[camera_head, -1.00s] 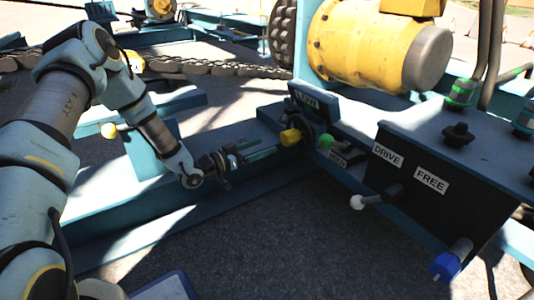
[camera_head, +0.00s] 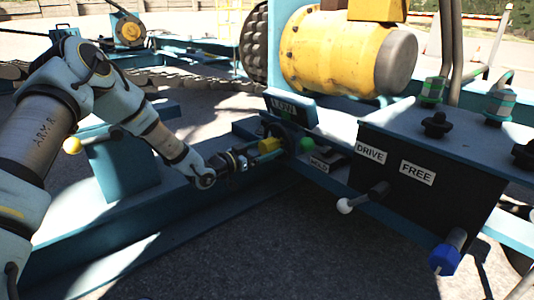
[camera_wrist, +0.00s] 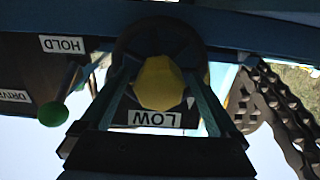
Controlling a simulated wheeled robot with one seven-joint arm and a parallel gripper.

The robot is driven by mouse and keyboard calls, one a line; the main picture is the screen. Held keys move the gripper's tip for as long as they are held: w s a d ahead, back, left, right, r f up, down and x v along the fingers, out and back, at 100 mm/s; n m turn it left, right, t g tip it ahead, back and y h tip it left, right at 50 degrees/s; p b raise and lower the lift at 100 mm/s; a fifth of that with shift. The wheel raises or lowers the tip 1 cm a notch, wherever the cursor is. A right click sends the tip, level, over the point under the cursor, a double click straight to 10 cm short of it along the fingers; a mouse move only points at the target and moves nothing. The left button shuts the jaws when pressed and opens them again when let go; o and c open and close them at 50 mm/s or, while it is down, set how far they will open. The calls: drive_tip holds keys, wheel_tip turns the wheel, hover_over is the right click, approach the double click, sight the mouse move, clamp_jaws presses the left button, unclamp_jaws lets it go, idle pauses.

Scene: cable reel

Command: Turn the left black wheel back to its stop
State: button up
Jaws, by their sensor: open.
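The left black wheel (camera_head: 437,125) is a small lobed knob upright on top of the dark control box (camera_head: 420,205) in the head view. A second black wheel (camera_head: 525,153) is cut by the right edge. My gripper (camera_head: 256,155) is well to the left of the left wheel, at a yellow knob (camera_head: 269,146) below the LOW plate. In the wrist view my open fingers (camera_wrist: 160,78) stand on either side of the yellow knob (camera_wrist: 160,85). I cannot tell whether they touch it. Neither black wheel shows in the wrist view.
A green-ended lever (camera_head: 307,145) is close to the right of the yellow knob. A white-ended lever (camera_head: 346,205) and a blue knob (camera_head: 445,260) stick out from the box front. Green-banded fittings (camera_head: 433,90) with hoses rise behind the left wheel. A yellow motor (camera_head: 340,52) stands behind.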

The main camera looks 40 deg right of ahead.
drive_tip(key=shift+d, duration=0.25)
clamp_jaws()
idle(0.7)
